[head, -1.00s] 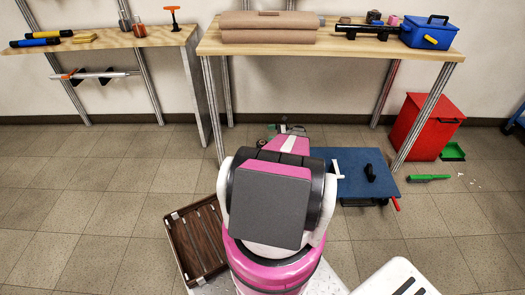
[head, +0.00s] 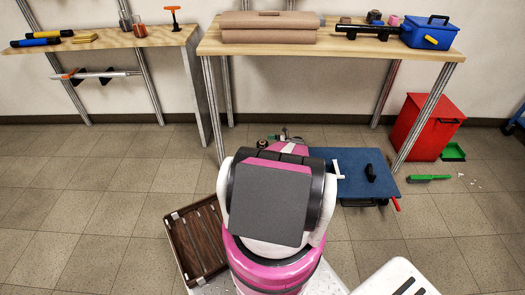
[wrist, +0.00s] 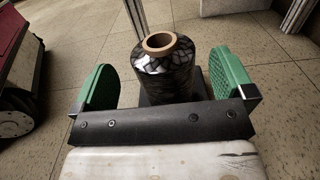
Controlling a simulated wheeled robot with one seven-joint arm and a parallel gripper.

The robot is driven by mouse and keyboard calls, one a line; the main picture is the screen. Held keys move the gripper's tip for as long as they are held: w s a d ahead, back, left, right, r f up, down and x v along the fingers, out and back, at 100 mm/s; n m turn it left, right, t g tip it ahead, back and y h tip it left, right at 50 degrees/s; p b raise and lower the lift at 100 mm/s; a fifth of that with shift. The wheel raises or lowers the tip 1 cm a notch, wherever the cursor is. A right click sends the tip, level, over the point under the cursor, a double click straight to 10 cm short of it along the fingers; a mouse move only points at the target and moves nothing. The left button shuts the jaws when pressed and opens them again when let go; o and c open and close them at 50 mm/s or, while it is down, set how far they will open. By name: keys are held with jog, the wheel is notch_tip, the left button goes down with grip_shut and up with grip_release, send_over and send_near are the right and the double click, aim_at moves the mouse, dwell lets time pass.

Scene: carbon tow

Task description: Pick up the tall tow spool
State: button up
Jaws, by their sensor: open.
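The tow spool (wrist: 165,76) is wound with glossy black fibre and has a brown cardboard core. In the wrist view it stands upright between the two green-padded fingers of my gripper (wrist: 164,68). The fingers are apart, with a gap visible on each side of the spool. Its lower part is hidden behind the dark gripper bar. In the head view my arm hides most of the gripper, and I cannot make out the spool clearly there.
A blue-topped low cart (head: 360,172) stands just right of my arm. A brown tray (head: 196,240) lies at left. A red bin (head: 425,125) is at right. Open floor lies at left.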

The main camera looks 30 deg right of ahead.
aim_at(263, 142)
jog(key=x, duration=0.5)
jog(key=shift+w+a, duration=0.1)
jog(key=shift+a, duration=0.1)
jog(key=c, duration=1.3)
jog(key=shift+r, duration=0.1)
jog(key=shift+c, duration=0.7)
